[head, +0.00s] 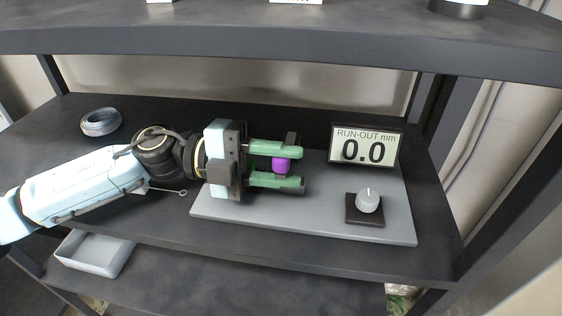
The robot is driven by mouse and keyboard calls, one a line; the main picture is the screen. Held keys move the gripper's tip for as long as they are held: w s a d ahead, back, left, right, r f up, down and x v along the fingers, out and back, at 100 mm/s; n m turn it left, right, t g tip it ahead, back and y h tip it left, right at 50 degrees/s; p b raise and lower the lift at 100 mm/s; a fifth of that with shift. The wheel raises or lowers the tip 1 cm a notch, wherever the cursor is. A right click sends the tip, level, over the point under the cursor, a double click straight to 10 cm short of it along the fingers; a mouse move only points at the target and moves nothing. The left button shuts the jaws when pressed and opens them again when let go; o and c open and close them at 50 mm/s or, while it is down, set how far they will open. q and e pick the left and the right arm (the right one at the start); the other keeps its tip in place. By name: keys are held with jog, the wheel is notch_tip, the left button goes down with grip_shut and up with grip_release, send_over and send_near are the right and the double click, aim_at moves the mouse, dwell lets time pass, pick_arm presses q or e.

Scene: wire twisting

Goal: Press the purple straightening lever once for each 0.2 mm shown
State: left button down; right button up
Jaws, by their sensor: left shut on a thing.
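The run-out display (364,146) stands upright on the grey base plate (330,226) and reads "RUN-OUT mm 0.0". The purple lever end (281,165) shows between the green fingers of my left gripper (278,166). The rest of the lever is hidden behind the gripper. A white round knob (368,200) on a black square base sits at the right of the plate. My right gripper is not in view.
A thin rod with a ring end (180,191) shows by my left wrist. A pale tray (95,254) is on the lower shelf. An upper shelf (300,44) overhangs. The plate's front is clear.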

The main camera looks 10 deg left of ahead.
pick_arm(q)
jog(key=c, duration=1.2)
grip_release()
jog(key=shift+w+f, duration=0.1)
jog(key=shift+f, duration=0.1)
jog(key=shift+o, duration=0.2)
jog(key=shift+a, duration=0.1)
jog(key=a+b, duration=0.3)
jog(key=a, duration=0.8)
jog(key=shift+a+f, duration=0.1)
jog(key=shift+a, duration=0.3)
jog(key=shift+a+b, duration=0.35)
jog(key=shift+a, duration=0.4)
